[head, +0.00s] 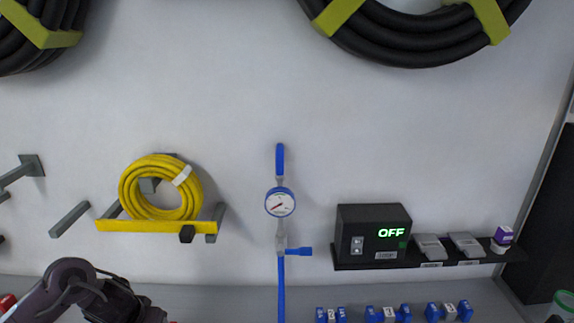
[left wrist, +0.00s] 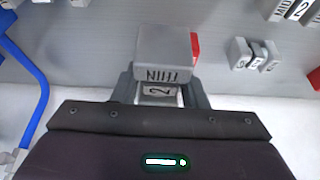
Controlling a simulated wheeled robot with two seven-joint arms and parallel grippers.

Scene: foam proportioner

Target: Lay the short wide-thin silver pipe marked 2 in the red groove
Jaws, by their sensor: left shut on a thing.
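In the left wrist view my left gripper (left wrist: 160,92) is shut on a short silver-grey pipe (left wrist: 166,46) with a wide end block. The pipe carries the markings THIN and 2. A red patch (left wrist: 196,45) shows just beside and behind the block's right side. I cannot tell whether it is part of the red groove or whether the pipe touches it. In the head view only dark links of my left arm show at the lower left; the left gripper is not visible there. My right gripper is in neither view.
A blue pipe (left wrist: 33,85) stands at left in the wrist view. A small grey fitting (left wrist: 240,52) lies at its right. In the head view a gauge (head: 280,202) on a blue pipe, a black OFF box (head: 373,236) and blue fittings (head: 388,314) line the wall and bench.

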